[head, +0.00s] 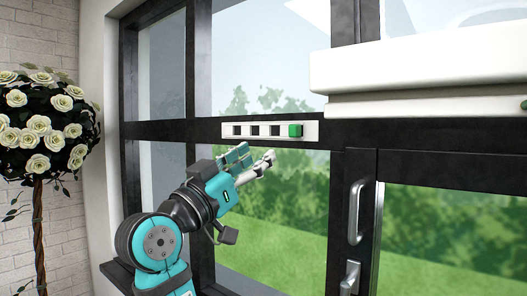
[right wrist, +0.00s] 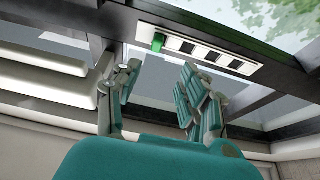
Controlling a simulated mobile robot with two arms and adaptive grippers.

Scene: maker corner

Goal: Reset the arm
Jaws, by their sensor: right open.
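My right gripper (head: 257,154) is in the middle of the head view, with a teal body and grey-and-teal fingers. Its fingers are spread apart, with nothing between them. It is just below a white strip (head: 265,131) with several dark square openings, fixed on the black window bar. My left gripper is out of view.
A white box-like ledge (head: 420,65) juts out at the upper right. A black-framed door with a metal handle (head: 355,212) is below it. A potted tree with white roses (head: 40,130) stands at the left by a brick wall. Glass panes fill the background.

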